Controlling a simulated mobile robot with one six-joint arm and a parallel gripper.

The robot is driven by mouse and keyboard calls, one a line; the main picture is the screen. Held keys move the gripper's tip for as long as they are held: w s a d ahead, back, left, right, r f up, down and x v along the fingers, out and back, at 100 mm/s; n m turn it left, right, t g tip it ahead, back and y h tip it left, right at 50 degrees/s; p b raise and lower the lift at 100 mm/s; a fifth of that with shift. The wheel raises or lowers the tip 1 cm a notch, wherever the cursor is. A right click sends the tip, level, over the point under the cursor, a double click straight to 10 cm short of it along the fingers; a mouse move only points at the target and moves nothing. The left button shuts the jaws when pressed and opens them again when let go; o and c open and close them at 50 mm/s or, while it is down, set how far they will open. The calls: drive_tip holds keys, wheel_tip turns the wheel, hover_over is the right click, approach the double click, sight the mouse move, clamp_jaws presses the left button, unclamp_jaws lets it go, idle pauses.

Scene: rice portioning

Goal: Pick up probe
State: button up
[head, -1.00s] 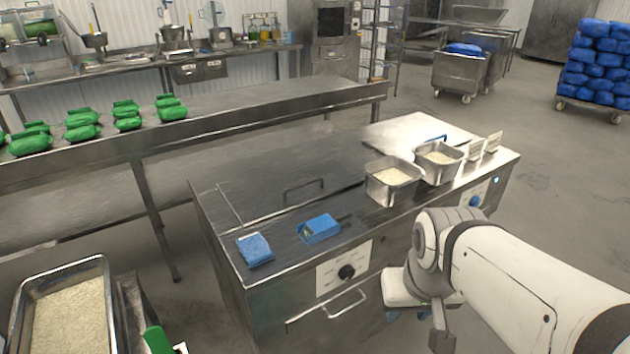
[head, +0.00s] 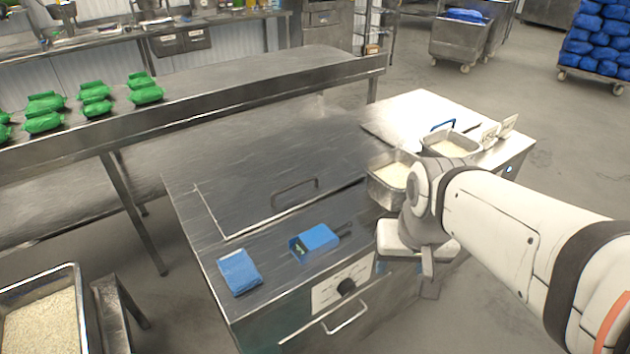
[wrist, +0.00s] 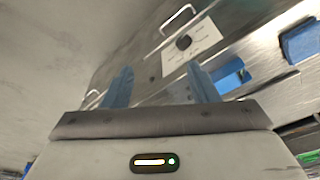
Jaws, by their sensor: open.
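The probe (head: 315,240) is a blue handheld box with a small display and a dark stem pointing right. It lies on the front part of the steel counter (head: 200,215). In the wrist view the probe (wrist: 230,76) shows partly, just right of the right finger, which hides some of it. My gripper (wrist: 159,68) has two blue fingers spread apart with nothing between them.
A folded blue cloth (head: 239,271) lies left of the probe; it also shows in the wrist view (wrist: 301,40). Steel pans of rice (head: 391,172) stand at the counter's right. A knob (head: 346,287) and handle (head: 345,317) project from the front. The counter behind the probe is mostly clear.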

drive_tip(key=o, duration=0.5)
drive_tip(key=w+a+m, duration=0.1)
drive_tip(key=w+a, duration=0.1)
drive_tip(key=w, duration=0.1)
drive_tip(key=w+a+m+g, duration=0.1)
drive_tip(key=w+a+m, duration=0.1)
drive_tip(key=w, duration=0.2)
drive_tip(key=w+a+f+m+p, duration=0.1)
drive_tip(key=w+a+m, duration=0.1)
drive_tip(key=w, duration=0.2)
drive_tip(key=shift+a+g, duration=0.3)
drive_tip(key=m+g, duration=0.1)
drive_tip(key=m, duration=0.4)
hover_over(317, 236)
drive_tip(key=f, duration=0.5)
drive_tip(key=shift+s+p, duration=0.2)
drive_tip(key=shift+p, duration=0.15)
drive_tip(key=shift+a+f, duration=0.15)
drive_tip(key=shift+f, duration=0.1)
drive_tip(key=shift+w+d+f+p, duration=0.1)
drive_tip(key=shift+f+p, duration=0.15)
drive_tip(key=shift+f, duration=1.6)
drive_tip(key=shift+w+d+f+p, duration=0.1)
drive_tip(key=shift+f+p, duration=0.1)
drive_tip(key=shift+f, duration=1.6)
